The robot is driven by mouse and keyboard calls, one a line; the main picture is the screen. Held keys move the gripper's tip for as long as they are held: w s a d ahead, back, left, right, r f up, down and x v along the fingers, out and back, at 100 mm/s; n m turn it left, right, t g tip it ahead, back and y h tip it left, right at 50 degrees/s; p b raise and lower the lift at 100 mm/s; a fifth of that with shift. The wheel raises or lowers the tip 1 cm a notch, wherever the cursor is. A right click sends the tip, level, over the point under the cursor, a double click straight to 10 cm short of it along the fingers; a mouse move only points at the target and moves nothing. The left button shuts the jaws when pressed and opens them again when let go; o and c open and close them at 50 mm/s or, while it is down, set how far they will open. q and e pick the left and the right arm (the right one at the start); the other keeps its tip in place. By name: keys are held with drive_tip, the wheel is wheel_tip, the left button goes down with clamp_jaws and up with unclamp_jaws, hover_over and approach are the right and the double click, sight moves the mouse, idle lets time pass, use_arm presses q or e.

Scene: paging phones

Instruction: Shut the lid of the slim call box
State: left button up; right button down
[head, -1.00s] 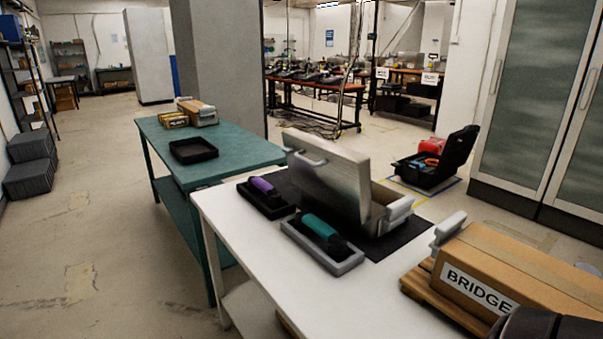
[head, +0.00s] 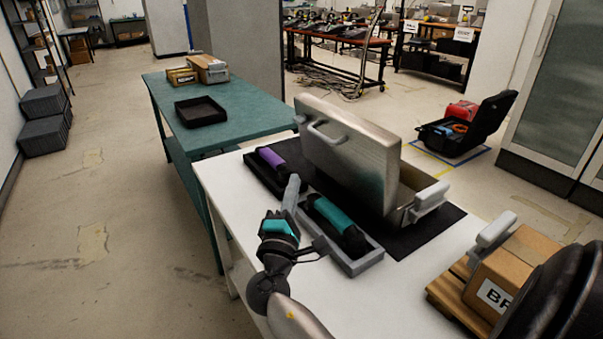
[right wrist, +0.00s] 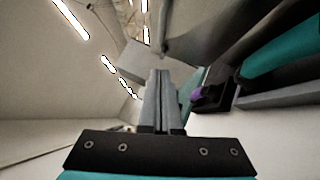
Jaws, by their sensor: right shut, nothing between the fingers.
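The slim call box (head: 405,212) is a silver metal case on a black mat on the white table. Its lid (head: 365,160) stands open, raised steeply, with its outer face and a grey handle (head: 326,134) towards me. A grey latch-like grip (head: 431,197) sits on the body's right side. My right gripper (head: 293,183) is shut and empty. In the head view it appears left of and below the lid, beside the phone trays, apart from the lid. Its closed fingers show in the right wrist view (right wrist: 161,95). My left gripper is not in view.
A purple handset (head: 271,158) lies in a black tray and a teal handset (head: 335,214) in a grey tray (head: 362,263), both close to my right gripper. A cardboard box (head: 510,270) stands on a wooden pallet at right. A green table (head: 225,140) stands behind.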

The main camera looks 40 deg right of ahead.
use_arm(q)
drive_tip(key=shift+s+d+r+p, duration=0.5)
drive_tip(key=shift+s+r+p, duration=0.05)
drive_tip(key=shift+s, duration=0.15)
use_arm(e)
drive_tip(key=w+d+r, duration=0.3)
drive_tip(key=w+d, duration=0.1)
drive_tip(key=d, duration=0.5)
drive_tip(key=shift+w+d+r, duration=0.2)
drive_tip(key=shift+d+r, duration=0.05)
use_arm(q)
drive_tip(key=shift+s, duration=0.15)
